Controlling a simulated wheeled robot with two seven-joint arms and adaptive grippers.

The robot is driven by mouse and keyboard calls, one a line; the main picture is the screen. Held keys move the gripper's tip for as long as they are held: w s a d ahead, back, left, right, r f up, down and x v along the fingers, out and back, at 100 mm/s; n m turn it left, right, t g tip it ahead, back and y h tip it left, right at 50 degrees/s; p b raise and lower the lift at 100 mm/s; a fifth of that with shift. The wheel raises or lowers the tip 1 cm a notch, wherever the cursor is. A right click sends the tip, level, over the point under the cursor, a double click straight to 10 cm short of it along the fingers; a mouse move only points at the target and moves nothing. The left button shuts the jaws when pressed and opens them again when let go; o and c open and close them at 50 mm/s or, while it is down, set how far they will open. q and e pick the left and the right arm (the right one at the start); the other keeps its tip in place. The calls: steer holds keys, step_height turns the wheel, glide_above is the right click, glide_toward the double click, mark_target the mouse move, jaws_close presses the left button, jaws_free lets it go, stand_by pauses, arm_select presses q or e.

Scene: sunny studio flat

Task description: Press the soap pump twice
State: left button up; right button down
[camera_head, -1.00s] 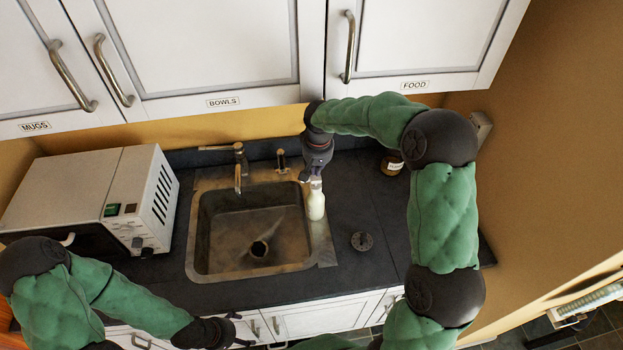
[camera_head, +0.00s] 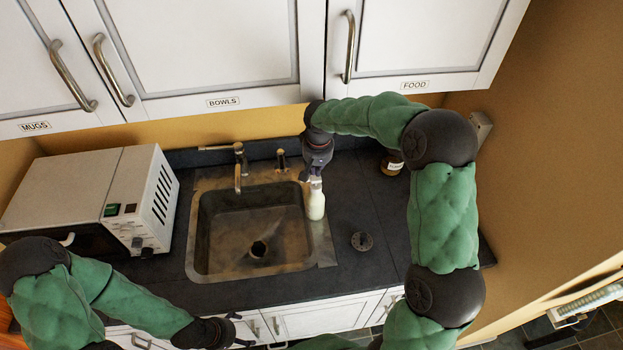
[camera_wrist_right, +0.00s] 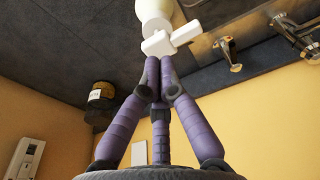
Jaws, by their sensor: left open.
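The soap bottle (camera_head: 316,206) is pale with a white pump top. It stands upright at the right rim of the sink in the head view. In the right wrist view the white pump head and nozzle (camera_wrist_right: 161,43) show above the pale bottle (camera_wrist_right: 157,10). My right gripper (camera_head: 315,178) is over the pump. Its fingers are together in the right wrist view (camera_wrist_right: 158,62), with the tips at the pump head; I cannot tell whether they touch it. My left gripper (camera_head: 243,329) is open and empty in front of the counter, low in the head view.
The sink (camera_head: 217,269) has a faucet (camera_head: 238,165) behind it. A microwave (camera_head: 80,195) stands left. A brown jar (camera_head: 391,164) and a dark round object (camera_head: 361,241) are to the right. Wall cupboards (camera_head: 215,50) hang above.

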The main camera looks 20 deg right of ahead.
mark_target(316, 179)
steer(key=shift+f+b, duration=1.5)
steer(key=shift+f, duration=0.55)
steer(key=shift+r, duration=0.1)
steer(key=shift+r+p, duration=2.5)
steer(key=shift+r, duration=2.25)
